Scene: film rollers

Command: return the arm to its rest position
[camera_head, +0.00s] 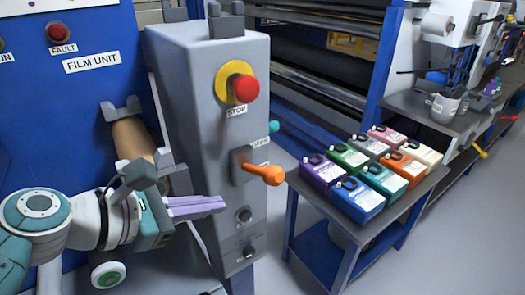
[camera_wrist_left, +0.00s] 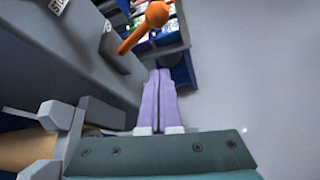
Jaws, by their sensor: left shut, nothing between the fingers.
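My left gripper (camera_head: 222,204) reaches in from the left in the head view, in front of the grey control column (camera_head: 215,150). Its purple fingers lie together, with nothing between them; they also show in the left wrist view (camera_wrist_left: 162,75). The orange-knobbed lever (camera_head: 262,174) on the column is above and to the right of the fingertips, apart from them in the head view. In the left wrist view the orange lever (camera_wrist_left: 150,20) appears above the fingertips. My right gripper is in neither view.
A red stop button (camera_head: 245,89) sits high on the column. A brown roller (camera_head: 132,140) is behind my left wrist, against the blue film unit (camera_head: 50,90). A table (camera_head: 345,232) with several coloured containers stands to the right. Open floor (camera_wrist_left: 240,80) lies right of the fingers.

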